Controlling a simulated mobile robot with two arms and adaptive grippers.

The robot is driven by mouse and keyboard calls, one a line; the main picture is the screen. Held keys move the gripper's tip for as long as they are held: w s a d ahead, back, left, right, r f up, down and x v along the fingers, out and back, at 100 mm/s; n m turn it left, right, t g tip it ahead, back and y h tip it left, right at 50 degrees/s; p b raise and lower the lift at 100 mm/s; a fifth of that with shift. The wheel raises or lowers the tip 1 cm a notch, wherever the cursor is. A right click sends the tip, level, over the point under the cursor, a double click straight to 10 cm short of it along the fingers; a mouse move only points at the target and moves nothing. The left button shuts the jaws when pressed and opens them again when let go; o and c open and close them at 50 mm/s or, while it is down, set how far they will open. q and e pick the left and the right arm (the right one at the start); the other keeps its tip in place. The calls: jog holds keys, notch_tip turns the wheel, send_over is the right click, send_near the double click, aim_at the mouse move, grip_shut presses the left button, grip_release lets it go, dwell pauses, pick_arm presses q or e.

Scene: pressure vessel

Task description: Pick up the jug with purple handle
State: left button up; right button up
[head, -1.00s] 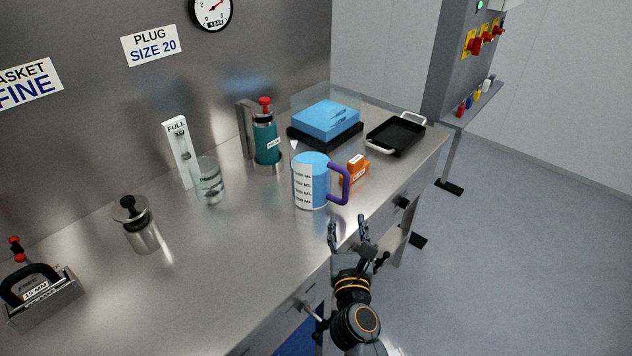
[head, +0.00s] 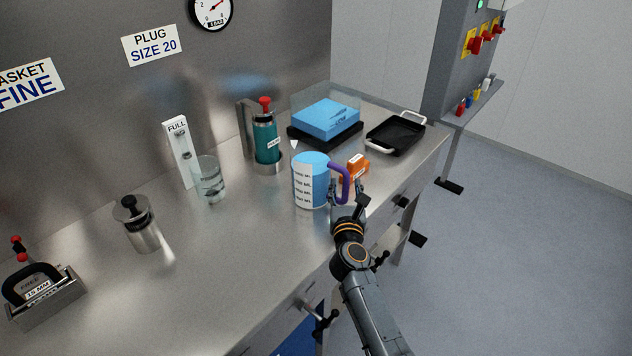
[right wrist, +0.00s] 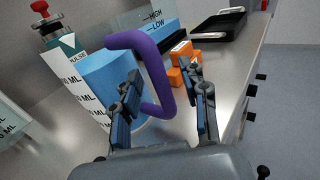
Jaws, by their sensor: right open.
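The jug (head: 311,181) is light blue with a white measuring label and stands upright on the steel bench. Its purple handle (head: 345,183) sticks out to the right. My right gripper (head: 347,198) is at the handle, its fingers partly hidden behind and below it in the head view. In the right wrist view the open fingers (right wrist: 162,92) stand on either side of the purple handle (right wrist: 152,68), the left finger in front of the jug (right wrist: 117,80). I cannot tell whether they touch it. My left gripper is not in view.
An orange block (head: 354,168) stands close behind the handle. A teal flask (head: 266,142), a glass beaker (head: 209,180) and a blue box on a black base (head: 325,140) stand farther back. A black tray (head: 396,137) is at the right. The front of the bench (head: 230,270) is clear.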

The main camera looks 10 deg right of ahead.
jog(key=shift+w+d, duration=0.1)
jog(key=shift+w, duration=0.4)
jog(key=shift+s, duration=0.1)
grip_shut()
jog(key=shift+r, duration=0.1)
